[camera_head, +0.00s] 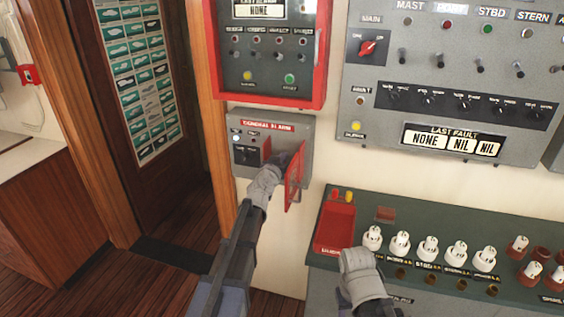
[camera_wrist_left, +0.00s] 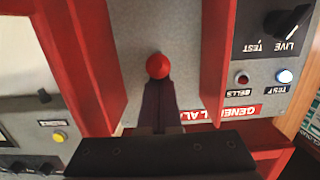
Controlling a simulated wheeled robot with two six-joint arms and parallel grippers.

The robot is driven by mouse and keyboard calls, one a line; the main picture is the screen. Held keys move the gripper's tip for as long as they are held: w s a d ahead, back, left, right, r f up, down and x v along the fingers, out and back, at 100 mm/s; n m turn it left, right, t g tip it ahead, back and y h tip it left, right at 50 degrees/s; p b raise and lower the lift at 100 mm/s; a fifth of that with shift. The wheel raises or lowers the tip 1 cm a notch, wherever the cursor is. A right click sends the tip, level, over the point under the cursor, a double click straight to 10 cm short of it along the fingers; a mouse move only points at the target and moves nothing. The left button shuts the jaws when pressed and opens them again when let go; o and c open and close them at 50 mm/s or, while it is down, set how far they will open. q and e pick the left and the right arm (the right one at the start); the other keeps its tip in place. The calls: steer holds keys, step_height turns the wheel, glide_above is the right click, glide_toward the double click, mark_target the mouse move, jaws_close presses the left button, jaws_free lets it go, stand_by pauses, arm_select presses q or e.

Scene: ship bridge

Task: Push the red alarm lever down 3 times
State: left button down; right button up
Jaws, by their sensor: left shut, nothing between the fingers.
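The grey general alarm box (camera_head: 305,131) is on the wall in the head view, with a red hinged cover (camera_head: 294,178) standing open at its right. The red lever knob (camera_wrist_left: 158,66) shows in the left wrist view, between two red side pieces. My left gripper (camera_head: 284,160) reaches into the box and hides the lever in the head view. In the left wrist view its dark fingers (camera_wrist_left: 158,92) are shut and empty, with the tips right at the knob. I cannot tell whether they touch it. My right wrist is low over the console; its fingers cannot be made out.
The wrist view shows the upside-down alarm label (camera_wrist_left: 226,115) and a black live/test knob (camera_wrist_left: 286,22). A red-framed panel (camera_head: 318,62) hangs above the box. A green console (camera_head: 420,212) with a red tray (camera_head: 335,226) and several white knobs stands at the right. A doorway is at the left.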

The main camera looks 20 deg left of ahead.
arm_select(q)
steer(key=shift+f+b, duration=0.4)
steer(key=shift+f, duration=0.1)
stand_by(0.4)
steer(key=shift+r+p, duration=2.45)
steer(key=shift+p, duration=0.05)
steer(key=shift+s, duration=0.1)
steer(key=s+r, duration=0.1)
steer(key=s, duration=0.7)
steer(key=shift+s+a+p, duration=0.15)
steer(key=shift+s+p, duration=0.25)
steer(key=shift+p, duration=0.05)
